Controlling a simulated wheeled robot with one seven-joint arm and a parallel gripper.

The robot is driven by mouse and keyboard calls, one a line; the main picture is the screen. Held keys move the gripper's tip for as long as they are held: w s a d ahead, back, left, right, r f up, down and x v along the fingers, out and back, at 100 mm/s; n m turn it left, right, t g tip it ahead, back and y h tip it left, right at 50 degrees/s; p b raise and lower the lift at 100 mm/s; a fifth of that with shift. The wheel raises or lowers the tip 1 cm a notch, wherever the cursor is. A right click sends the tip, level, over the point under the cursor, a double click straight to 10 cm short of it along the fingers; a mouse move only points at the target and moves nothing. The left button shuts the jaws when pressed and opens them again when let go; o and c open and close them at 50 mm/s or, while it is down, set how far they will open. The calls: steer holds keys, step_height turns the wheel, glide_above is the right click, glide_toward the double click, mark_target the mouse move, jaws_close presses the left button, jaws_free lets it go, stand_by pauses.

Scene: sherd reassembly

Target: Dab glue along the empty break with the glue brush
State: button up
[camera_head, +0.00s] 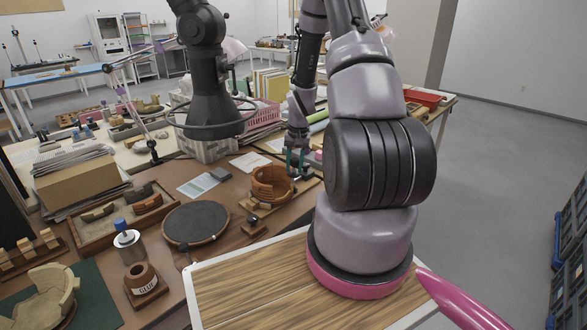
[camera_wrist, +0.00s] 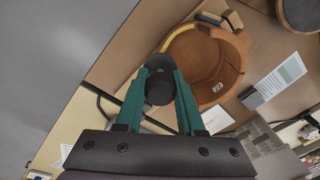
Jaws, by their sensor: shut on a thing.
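My gripper (camera_head: 297,158) is shut on a dark, round-ended handle (camera_wrist: 160,86), which I take to be the glue brush. The teal fingers (camera_wrist: 160,88) grip it from both sides in the wrist view. The brush tip is hidden. The reddish-brown partial pot (camera_head: 268,188) stands on a small wooden stand at mid-table. It also fills the upper middle of the wrist view (camera_wrist: 213,88), right beside the handle. A yellowish strip (camera_wrist: 181,33) shows along its upper-left edge. I cannot tell whether the brush touches the pot. The brown glue pot (camera_head: 143,280), marked GLUE, stands at the front left.
A dark turntable (camera_head: 196,222) lies left of the pot. A tray (camera_head: 92,235) holds curved sherds. A blue-topped metal can (camera_head: 127,242) stands near the glue pot. A cream broken vessel (camera_head: 45,298) sits on a green mat. A pink basket (camera_head: 262,118) stands behind.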

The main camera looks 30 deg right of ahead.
steer(key=shift+s+d+r, duration=0.1)
steer(key=shift+s+r, duration=0.15)
steer(key=shift+r, duration=0.9)
steer(key=shift+s+d+r, duration=0.1)
steer(key=shift+s+r, duration=0.15)
steer(key=shift+r, duration=0.85)
steer(key=shift+s+d+r, duration=0.1)
steer(key=shift+s+r, duration=0.15)
steer(key=shift+r, duration=0.9)
